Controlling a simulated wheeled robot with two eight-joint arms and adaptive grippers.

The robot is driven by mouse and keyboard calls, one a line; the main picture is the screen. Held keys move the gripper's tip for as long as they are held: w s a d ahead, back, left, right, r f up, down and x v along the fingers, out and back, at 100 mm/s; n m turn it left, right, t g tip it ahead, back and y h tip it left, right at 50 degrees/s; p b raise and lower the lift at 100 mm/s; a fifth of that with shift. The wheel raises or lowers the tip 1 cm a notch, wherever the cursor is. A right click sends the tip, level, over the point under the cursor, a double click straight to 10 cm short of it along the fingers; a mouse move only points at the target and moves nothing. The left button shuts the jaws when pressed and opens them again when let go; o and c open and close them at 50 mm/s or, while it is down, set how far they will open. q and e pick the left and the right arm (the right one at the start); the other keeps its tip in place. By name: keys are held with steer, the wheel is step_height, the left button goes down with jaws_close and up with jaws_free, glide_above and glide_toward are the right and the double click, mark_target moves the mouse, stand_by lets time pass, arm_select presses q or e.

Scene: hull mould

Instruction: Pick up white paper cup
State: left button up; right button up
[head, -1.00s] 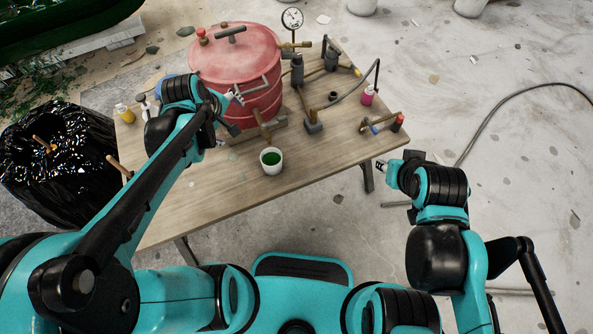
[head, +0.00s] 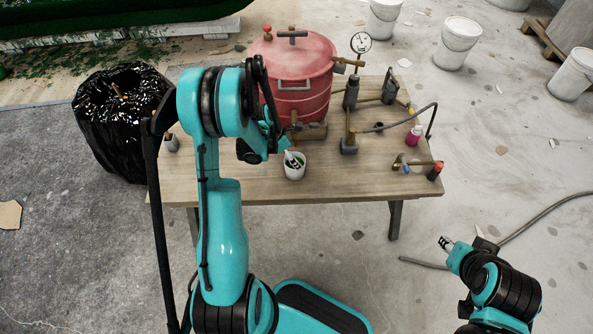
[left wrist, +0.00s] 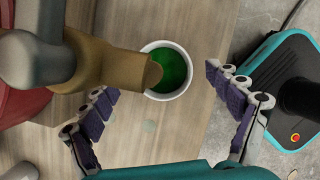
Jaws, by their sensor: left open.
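The white paper cup (head: 294,174) stands upright near the front edge of the wooden table, with green liquid inside. It also shows in the left wrist view (left wrist: 176,72), seen from above, with a brass spout (left wrist: 125,66) overlapping its left part in the picture. My left gripper (head: 290,158) is over the cup in the head view and hides part of its rim. In the left wrist view its fingers (left wrist: 160,82) are spread apart, one on each side of the cup and clear of it. My right gripper (head: 446,243) is right of the table, away from the cup; its jaw opening is unclear.
A red pressure pot (head: 300,85) with a gauge (head: 361,43) stands behind the cup on the table (head: 340,190). Metal fittings (head: 349,145), a hose and a pink bottle (head: 414,136) lie to the right. A black bag-lined bin (head: 115,130) stands left.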

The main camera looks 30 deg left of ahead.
arm_select(q)
steer(key=x, duration=0.1)
steer(key=b+x, duration=0.2)
steer(key=x, duration=0.1)
steer(key=shift+s+a+f, duration=0.1)
steer(key=shift+s+f, duration=0.05)
steer(key=shift+s, duration=0.2)
steer(key=shift+w+f+b, duration=0.15)
steer(key=shift+f+b, duration=0.15)
steer(key=shift+r, duration=0.1)
steer(key=shift+c, duration=1.1)
steer(key=c, duration=1.1)
